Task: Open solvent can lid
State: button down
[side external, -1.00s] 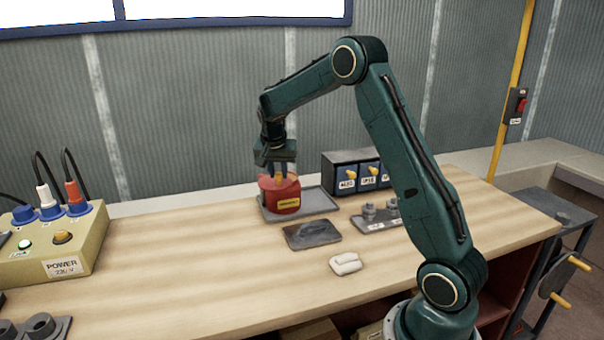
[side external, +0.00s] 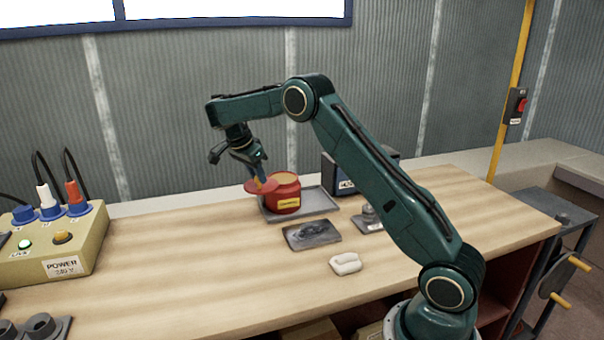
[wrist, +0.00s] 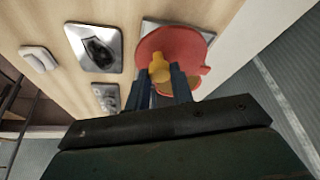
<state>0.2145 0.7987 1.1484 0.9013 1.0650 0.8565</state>
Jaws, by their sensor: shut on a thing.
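The red solvent can (side external: 284,204) stands upright on a grey tray, with a yellow label on its front. Its top is open and shows a tan inside. The round red lid (side external: 252,187) is off the opening, at the can's left rim, and looks tilted. My gripper (side external: 262,178) is shut on the lid's yellow knob, which also shows between the fingers in the wrist view (wrist: 158,67). In the wrist view the lid (wrist: 155,42) covers most of the can. I cannot tell whether the lid still touches the rim.
The grey tray (side external: 322,204) lies under the can. A dark pad in a tray (side external: 311,234) and a folded white cloth (side external: 345,263) lie in front. A power box (side external: 60,245) stands at the left. The bench between box and can is clear.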

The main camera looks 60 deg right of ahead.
jog(key=shift+w+a+m, duration=0.1)
jog(key=shift+w+m, duration=0.15)
jog(key=shift+m, duration=0.05)
dwell(0.4)
jog(key=c, duration=1.2)
grip_release()
jog(key=shift+s, duration=0.15)
